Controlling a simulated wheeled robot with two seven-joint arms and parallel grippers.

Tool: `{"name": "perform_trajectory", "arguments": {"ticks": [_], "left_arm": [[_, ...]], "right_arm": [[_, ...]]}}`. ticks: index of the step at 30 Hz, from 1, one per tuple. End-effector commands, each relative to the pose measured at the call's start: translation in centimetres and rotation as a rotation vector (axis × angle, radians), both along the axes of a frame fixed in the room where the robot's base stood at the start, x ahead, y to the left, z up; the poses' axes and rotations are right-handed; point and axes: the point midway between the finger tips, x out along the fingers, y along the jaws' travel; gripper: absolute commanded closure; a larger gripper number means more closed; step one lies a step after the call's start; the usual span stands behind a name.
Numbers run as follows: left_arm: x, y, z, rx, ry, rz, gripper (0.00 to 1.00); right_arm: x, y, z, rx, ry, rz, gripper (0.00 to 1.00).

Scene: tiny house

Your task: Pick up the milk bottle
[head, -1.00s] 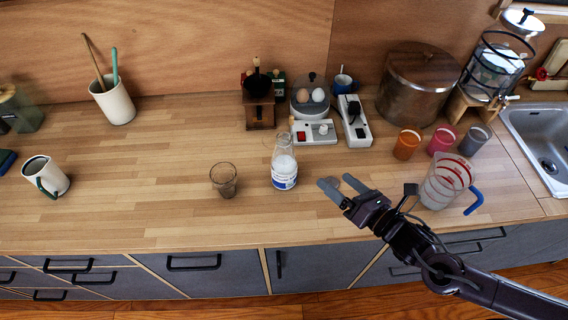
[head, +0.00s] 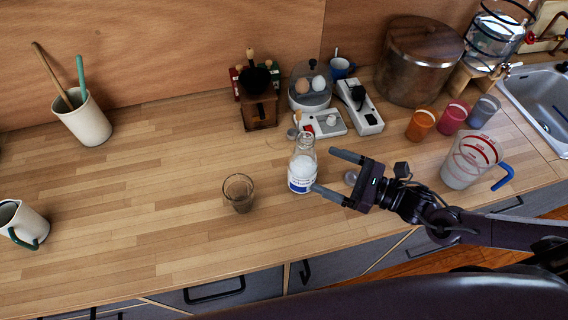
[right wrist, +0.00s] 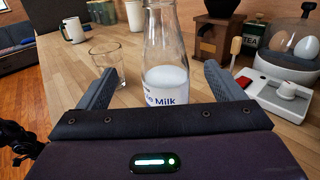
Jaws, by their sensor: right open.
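The milk bottle (head: 302,168) is clear glass with white milk inside and a blue and white label. It stands upright on the wooden counter. My right gripper (head: 324,172) is open, its fingertips at the bottle's right side, one towards the back and one towards the front. In the right wrist view the bottle (right wrist: 165,65) stands centred between the two open fingers (right wrist: 160,88), with a gap on each side; its base is hidden behind my gripper. My left gripper is not in view.
A small glass (head: 239,193) stands left of the bottle. A measuring jug (head: 469,160) and coloured cups (head: 421,125) stand to the right. The counter's left middle is clear.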

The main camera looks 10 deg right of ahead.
Motion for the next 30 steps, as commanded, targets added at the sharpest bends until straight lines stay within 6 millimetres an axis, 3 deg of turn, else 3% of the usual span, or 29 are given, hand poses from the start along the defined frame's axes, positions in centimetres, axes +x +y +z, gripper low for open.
{"name": "perform_trajectory", "arguments": {"ticks": [1,8,13,19,30], "left_arm": [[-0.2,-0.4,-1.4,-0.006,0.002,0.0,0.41],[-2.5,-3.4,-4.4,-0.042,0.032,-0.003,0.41],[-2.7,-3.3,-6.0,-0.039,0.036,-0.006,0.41],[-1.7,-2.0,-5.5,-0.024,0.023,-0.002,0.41],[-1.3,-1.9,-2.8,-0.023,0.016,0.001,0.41]], "right_arm": [[0.0,0.0,-1.4,0.0,0.001,0.0,0.12],[0.0,0.0,-4.3,0.0,0.001,-0.001,0.12],[0.0,0.0,-5.7,0.0,0.001,-0.001,0.12],[0.8,0.8,-5.5,0.003,-0.003,-0.003,0.12],[4.1,4.2,-4.7,0.004,-0.001,-0.001,0.12]]}}
